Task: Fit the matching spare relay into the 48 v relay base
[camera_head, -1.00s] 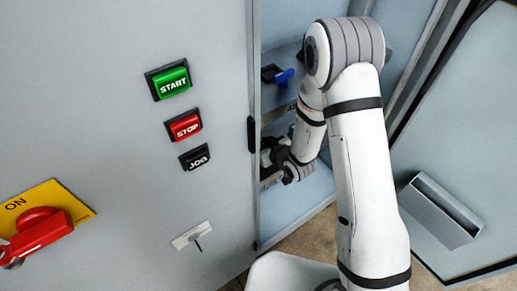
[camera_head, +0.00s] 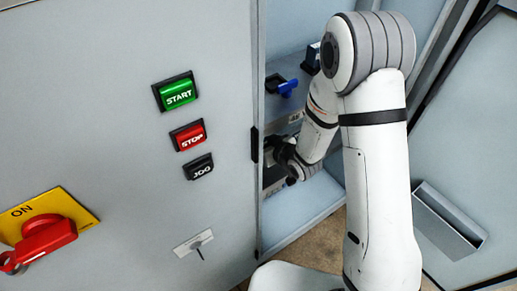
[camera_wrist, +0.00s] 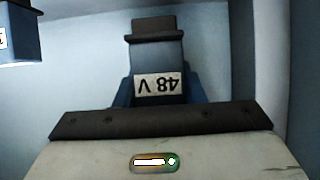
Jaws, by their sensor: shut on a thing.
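In the wrist view a dark grey-blue block with an upside-down 48 V label (camera_wrist: 158,87) stands straight ahead, just beyond the black front bar of my gripper (camera_wrist: 157,112). Blue parts flank it on both sides. My fingertips are hidden, and I cannot tell which parts of the block are relay and which are base. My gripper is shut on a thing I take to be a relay. In the head view my gripper (camera_head: 283,155) is inside the cabinet opening, partly hidden by the panel edge.
Another dark blue block (camera_wrist: 22,38) with a white label is cut off at the wrist view's upper left. A blue-handled part (camera_head: 287,88) sits above my gripper in the cabinet. The front panel (camera_head: 110,130) borders the opening on the left; an open door (camera_head: 470,140) is right.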

